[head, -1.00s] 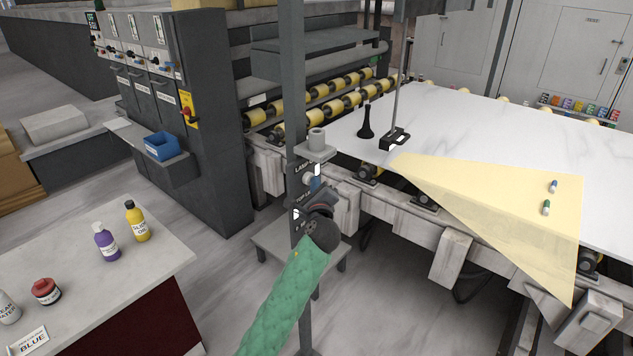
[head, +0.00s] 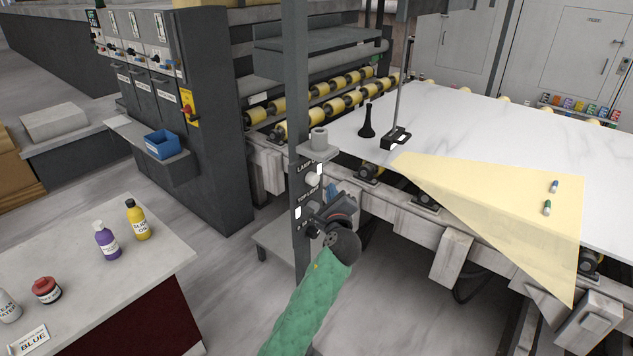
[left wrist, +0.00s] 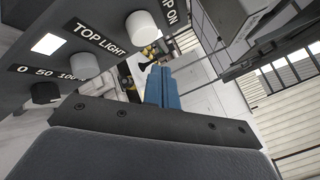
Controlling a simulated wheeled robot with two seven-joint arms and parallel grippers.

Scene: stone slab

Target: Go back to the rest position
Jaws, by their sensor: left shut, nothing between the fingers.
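My left gripper (head: 332,188) is beside the grey control post (head: 299,120), just right of its knobs and labels. The green-sleeved left arm comes up from the bottom of the head view. In the left wrist view, the blue fingers (left wrist: 162,86) are together, with nothing between them. The panel's pale knobs, such as the one by the TOP LIGHT label (left wrist: 85,64), stand to the left of the fingers, apart from them. My right gripper is in neither view.
A white stone slab (head: 480,130) lies on a roller line at right, with a translucent yellow wedge over it. A black-based stand (head: 395,138) and a dark bottle-shaped piece (head: 366,122) are on the slab. A bench (head: 150,270) with bottles is at left. Floor shows between.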

